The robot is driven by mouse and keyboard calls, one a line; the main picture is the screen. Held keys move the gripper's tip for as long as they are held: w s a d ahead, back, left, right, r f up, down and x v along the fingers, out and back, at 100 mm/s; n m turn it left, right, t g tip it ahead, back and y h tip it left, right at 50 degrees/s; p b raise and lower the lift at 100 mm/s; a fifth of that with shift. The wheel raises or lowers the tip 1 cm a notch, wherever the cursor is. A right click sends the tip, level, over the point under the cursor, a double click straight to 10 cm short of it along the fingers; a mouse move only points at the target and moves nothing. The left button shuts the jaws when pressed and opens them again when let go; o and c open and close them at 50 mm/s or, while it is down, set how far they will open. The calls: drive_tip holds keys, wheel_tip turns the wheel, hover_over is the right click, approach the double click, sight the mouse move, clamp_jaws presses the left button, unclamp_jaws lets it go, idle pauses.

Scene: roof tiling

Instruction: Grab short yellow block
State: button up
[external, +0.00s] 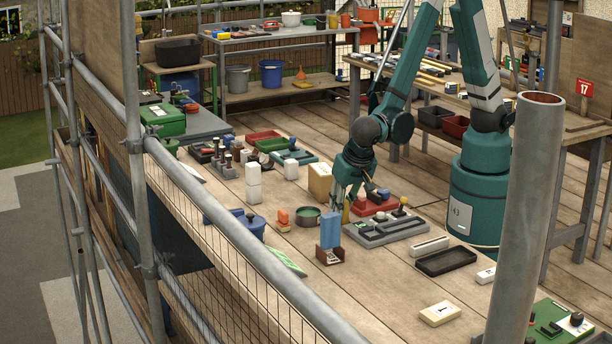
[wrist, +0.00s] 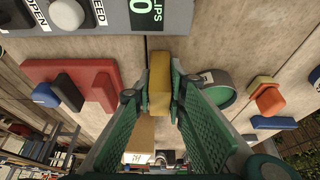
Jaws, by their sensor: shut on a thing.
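The short yellow block (wrist: 160,85) stands between the two green fingers of my gripper (wrist: 161,98) in the wrist view, with a finger against each side. My gripper is shut on it. In the external view my gripper (external: 345,200) points down at the middle of the work deck, and a small part of the yellow block (external: 346,213) shows at its tips. The fingers hide the rest of the block there, and I cannot tell whether it touches the deck.
A grey control panel (wrist: 100,22) and a red piece (wrist: 105,92) with knobs lie close to my gripper. A cardboard box (external: 320,182) stands just behind it. A green round dish (wrist: 222,90) is at its right in the wrist view. A blue block in a brown holder (external: 330,254) stands nearer the camera.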

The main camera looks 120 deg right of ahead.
drive_tip(key=shift+r+p, duration=0.9)
drive_tip(key=shift+r, duration=4.1)
drive_tip(key=shift+d, duration=0.1)
